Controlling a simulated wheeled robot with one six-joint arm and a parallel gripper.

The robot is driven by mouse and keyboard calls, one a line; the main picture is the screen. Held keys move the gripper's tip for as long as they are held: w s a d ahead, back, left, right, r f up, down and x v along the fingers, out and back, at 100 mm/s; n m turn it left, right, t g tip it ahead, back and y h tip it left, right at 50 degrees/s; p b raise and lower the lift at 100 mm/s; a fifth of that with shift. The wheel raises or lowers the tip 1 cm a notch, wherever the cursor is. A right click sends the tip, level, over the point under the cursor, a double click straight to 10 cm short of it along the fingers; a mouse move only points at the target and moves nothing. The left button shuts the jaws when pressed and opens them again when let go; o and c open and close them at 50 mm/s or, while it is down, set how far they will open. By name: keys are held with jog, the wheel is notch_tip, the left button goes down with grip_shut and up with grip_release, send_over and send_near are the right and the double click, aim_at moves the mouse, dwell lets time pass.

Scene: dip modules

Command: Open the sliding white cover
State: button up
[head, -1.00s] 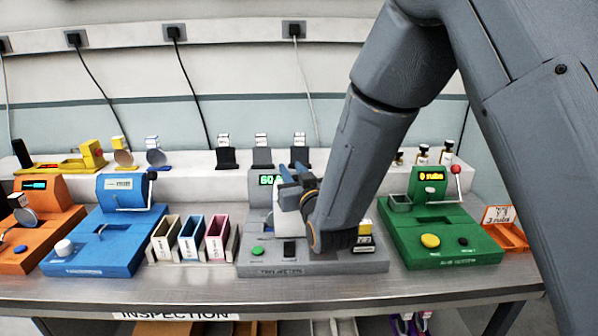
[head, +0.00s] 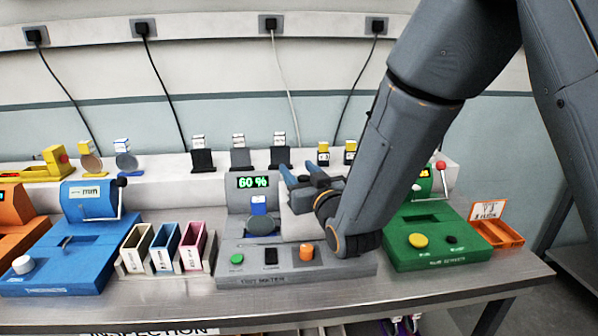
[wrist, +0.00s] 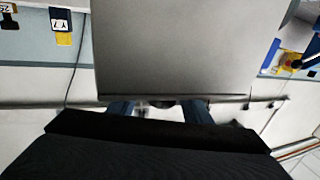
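The grey machine (head: 330,270) with the "60 %" display stands mid-table in the head view. Its white cover (head: 299,224) sits at the right of the machine's bay, beside my gripper. The left part of the bay is uncovered and shows a dark round disc (head: 262,225) and a blue block (head: 259,205). My gripper (head: 304,178) is at the cover's upper right, its blue fingers apart and pointing up-left. In the wrist view a large grey panel (wrist: 185,50) fills the middle, with the blue fingers (wrist: 158,110) at its lower edge. Whether they touch it is unclear.
In front of the bay are a green button (head: 237,258), a black switch (head: 271,257) and an orange knob (head: 307,252). Colored bins (head: 165,248) and a blue machine (head: 60,255) stand left. A green machine (head: 440,240) stands close at right, behind my arm.

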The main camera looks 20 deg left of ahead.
jog(key=b+v, duration=0.2)
jog(key=v, duration=0.6)
jog(key=shift+w, duration=0.1)
dwell(0.4)
